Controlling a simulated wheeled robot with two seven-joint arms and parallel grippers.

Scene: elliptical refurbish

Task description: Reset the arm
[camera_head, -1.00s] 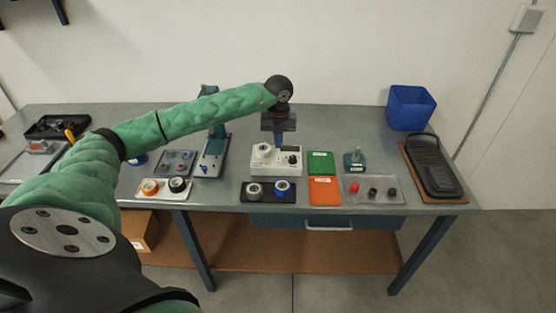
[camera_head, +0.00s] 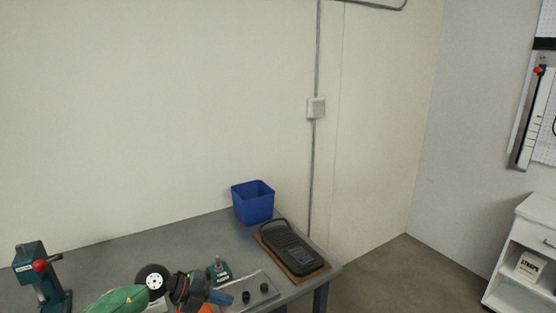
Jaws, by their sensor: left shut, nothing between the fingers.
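My left gripper (camera_head: 222,297) shows at the bottom of the head view, at the end of my green-sleeved left arm. It is low over the workbench, near the clear tray, and its blue-grey fingers are shut with nothing between them. The fingers point to the right. My right arm and right gripper are not in view.
The grey workbench (camera_head: 150,245) fills the lower left. On it are a green press (camera_head: 42,275), a small green-based device (camera_head: 219,270), a clear tray (camera_head: 265,281) with black knobs, a blue bin (camera_head: 253,203) and a black case (camera_head: 291,247). A white shelf unit (camera_head: 530,245) stands far right.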

